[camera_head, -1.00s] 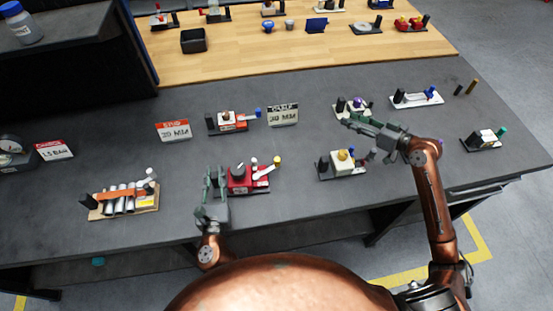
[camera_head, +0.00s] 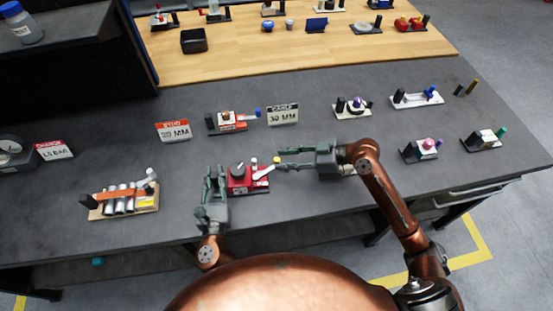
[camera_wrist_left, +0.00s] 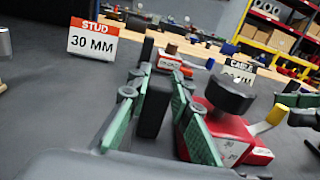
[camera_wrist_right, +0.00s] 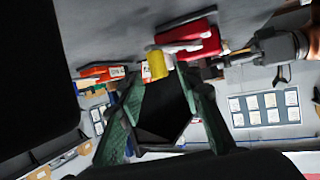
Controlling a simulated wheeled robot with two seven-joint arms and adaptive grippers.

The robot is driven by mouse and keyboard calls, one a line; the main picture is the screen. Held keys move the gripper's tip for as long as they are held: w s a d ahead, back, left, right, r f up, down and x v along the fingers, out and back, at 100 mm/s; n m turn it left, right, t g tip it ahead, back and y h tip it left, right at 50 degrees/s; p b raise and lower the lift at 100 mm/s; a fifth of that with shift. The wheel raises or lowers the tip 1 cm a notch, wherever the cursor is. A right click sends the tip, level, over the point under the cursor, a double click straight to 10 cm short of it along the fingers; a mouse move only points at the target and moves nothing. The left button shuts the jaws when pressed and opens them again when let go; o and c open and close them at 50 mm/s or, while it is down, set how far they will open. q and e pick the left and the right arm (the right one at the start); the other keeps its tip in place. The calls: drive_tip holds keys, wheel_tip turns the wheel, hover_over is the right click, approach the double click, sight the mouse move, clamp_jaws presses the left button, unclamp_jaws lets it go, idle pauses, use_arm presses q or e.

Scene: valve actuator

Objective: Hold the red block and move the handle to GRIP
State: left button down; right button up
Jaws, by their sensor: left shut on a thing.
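The red block (camera_head: 240,186) stands near the front of the grey bench, with a dark round knob on top. Its white handle (camera_head: 263,172) slants to the upper right and ends in a yellow knob (camera_head: 276,160). No GRIP mark is readable. My left gripper (camera_head: 214,177) is at the block's left end, its fingers shut around a black post (camera_wrist_left: 154,106) beside the red body. My right gripper (camera_head: 280,158) is open and reaches in from the right. In the right wrist view the yellow knob (camera_wrist_right: 157,64) shows between its fingertips; I cannot tell whether they touch.
A fixture with an orange-topped block and silver cylinders (camera_head: 120,203) stands at the left. Behind are a red and white block (camera_head: 230,121), a STUD sign (camera_head: 173,131) and a CABLE sign (camera_head: 283,115). More fixtures stand at the right, including a purple-knobbed one (camera_head: 352,107).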

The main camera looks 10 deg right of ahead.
sight(277, 159)
drive_tip(key=shift+x, duration=1.6)
drive_tip(key=shift+d, duration=0.1)
drive_tip(key=shift+c, duration=0.7)
clamp_jaws()
